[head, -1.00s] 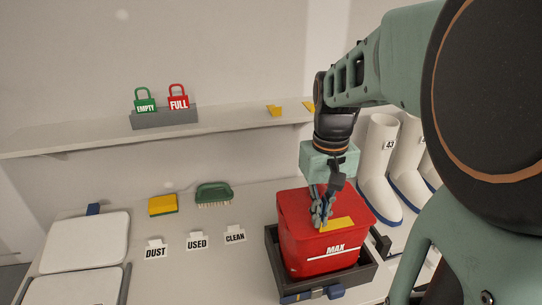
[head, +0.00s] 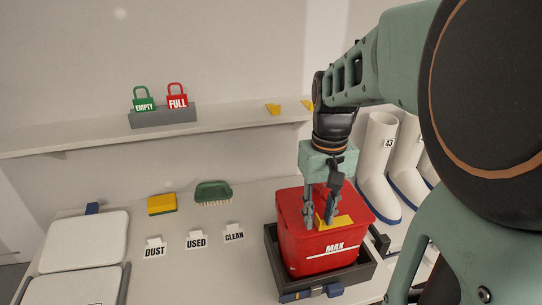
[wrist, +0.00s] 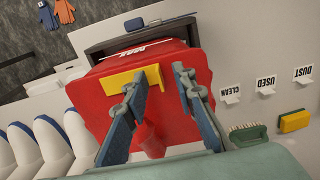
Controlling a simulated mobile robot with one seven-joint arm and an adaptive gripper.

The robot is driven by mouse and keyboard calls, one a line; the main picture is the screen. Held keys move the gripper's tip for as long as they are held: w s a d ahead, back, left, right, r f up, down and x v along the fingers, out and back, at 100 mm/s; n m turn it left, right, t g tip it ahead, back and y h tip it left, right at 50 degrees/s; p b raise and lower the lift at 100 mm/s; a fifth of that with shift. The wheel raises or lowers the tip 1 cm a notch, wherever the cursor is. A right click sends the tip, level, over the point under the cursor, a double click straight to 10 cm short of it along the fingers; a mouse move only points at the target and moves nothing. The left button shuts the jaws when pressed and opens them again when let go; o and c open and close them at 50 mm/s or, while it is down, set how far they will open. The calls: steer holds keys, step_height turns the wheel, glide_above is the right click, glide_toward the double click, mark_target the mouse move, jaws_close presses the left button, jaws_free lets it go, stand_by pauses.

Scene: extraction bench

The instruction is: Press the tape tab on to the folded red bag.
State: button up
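The red bag (head: 325,254), marked MAX, stands with its folded top upward in a dark tray (head: 357,277). The yellow tape tab (head: 342,221) is on the top of the bag near its MAX side; it also shows in the wrist view (wrist: 120,82). I cannot tell whether its whole length touches the bag. My gripper (head: 320,220) points down just over the bag top, fingers spread and empty between. In the wrist view my gripper (wrist: 160,78) has one fingertip beside or over the tab, hiding part of it. Contact with the bag cannot be told.
A yellow sponge (head: 162,204) and a green brush (head: 213,192) lie behind the DUST, USED and CLEAN labels. White boots (head: 378,170) stand right of the bag. A shelf (head: 230,127) with EMPTY and FULL padlock tags runs behind. The bench left of the tray is mostly clear.

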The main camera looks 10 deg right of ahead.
steer(key=shift+r, duration=0.1)
step_height(320, 180, up, 7)
steer(key=shift+r, duration=0.2)
